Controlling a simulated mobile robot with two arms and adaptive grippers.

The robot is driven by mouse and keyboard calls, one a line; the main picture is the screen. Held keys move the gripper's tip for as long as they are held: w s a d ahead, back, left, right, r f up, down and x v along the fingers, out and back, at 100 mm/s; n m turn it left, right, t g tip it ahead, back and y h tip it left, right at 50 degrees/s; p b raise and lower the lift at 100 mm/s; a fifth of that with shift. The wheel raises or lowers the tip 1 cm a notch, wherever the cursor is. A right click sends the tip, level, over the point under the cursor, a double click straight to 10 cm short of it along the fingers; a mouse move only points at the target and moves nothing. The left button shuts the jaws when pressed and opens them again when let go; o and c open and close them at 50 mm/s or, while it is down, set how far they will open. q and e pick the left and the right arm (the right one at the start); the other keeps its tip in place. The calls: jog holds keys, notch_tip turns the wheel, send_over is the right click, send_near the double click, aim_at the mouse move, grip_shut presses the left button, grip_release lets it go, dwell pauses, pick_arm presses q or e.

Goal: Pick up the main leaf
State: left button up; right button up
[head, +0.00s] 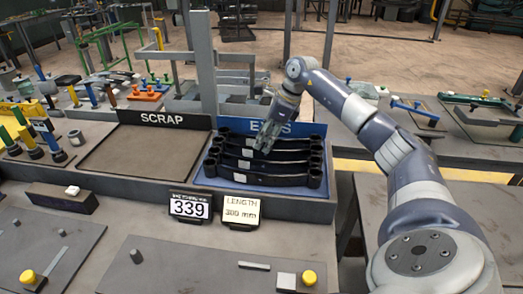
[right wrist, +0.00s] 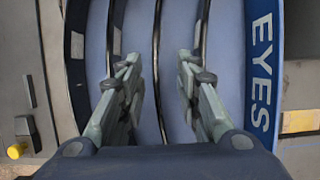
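Several black curved main leaves with rolled eyes at their ends lie side by side in the blue EYES tray, the front one (head: 265,180) nearest me; some carry a small white label. My right gripper (head: 264,146) is over the middle of these leaves, fingers pointing down. In the right wrist view its two fingers (right wrist: 160,62) are open and apart. One leaf (right wrist: 158,85) runs through the gap between them, with other leaves on both sides. I cannot tell how far the fingertips are above it. Nothing is gripped. My left gripper is not in view.
An empty SCRAP tray (head: 142,154) stands left of the EYES tray (head: 334,205). A 339 display (head: 189,207) and a LENGTH 300 mm card (head: 241,210) stand in front. A dark block (head: 62,198) lies at left. A grey post rises behind the trays.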

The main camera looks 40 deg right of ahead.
aim_at(261, 150)
jog(key=x, duration=0.2)
jog(key=p+x, duration=0.1)
jog(key=shift+s+a+f, duration=0.2)
jog(key=shift+f, duration=0.05)
jog(key=shift+w+f, duration=0.15)
jog(key=shift+f, duration=0.3)
grip_shut()
jog(key=shift+w+r, duration=0.15)
jog(key=shift+r, duration=0.1)
